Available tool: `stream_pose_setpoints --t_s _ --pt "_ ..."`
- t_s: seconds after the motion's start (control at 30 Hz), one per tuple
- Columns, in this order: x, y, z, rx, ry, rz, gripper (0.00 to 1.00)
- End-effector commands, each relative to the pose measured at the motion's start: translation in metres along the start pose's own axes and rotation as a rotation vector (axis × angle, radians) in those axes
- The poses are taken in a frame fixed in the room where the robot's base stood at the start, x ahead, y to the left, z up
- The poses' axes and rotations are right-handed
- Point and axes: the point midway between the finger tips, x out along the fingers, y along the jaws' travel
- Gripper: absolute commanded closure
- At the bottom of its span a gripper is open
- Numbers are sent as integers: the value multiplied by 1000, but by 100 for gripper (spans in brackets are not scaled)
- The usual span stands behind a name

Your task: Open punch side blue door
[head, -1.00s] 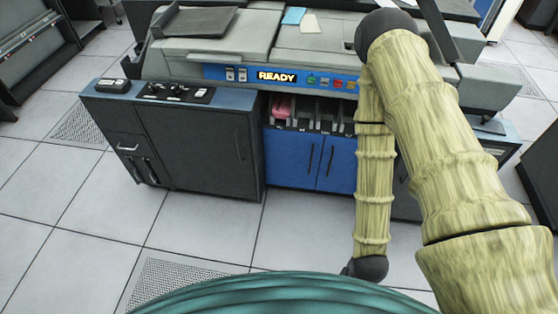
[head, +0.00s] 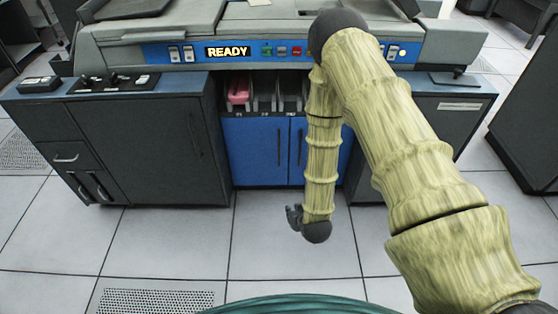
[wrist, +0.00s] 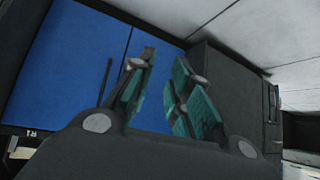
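Two blue doors stand side by side in the middle of the machine, a left one (head: 252,152) and a right one (head: 333,160). Both look shut, with dark vertical handles near their shared seam. My forearm covers part of the right door. My gripper (head: 291,214) hangs low in front of the doors and points left; the gap to them is hard to judge. In the wrist view, the two teal fingers of my gripper (wrist: 165,57) are apart with nothing visible between them. Behind them are a blue door panel (wrist: 62,62), a dark handle (wrist: 106,82) and a seam.
A dark cabinet (head: 150,150) flanks the doors on the left, and another (head: 425,130) on the right. A blue panel with a lit READY sign (head: 228,51) runs above. A pink item (head: 238,92) sits in the open slots over the doors. The tiled floor (head: 270,245) in front is clear.

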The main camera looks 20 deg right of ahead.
Motion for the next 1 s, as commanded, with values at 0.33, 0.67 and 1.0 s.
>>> stream_pose_setpoints --t_s 0.33,0.67,1.0 --pt "100 11 -49 -3 304 18 81" --pt "161 25 -103 -5 589 50 81" --pt "185 38 -143 -4 785 82 81"
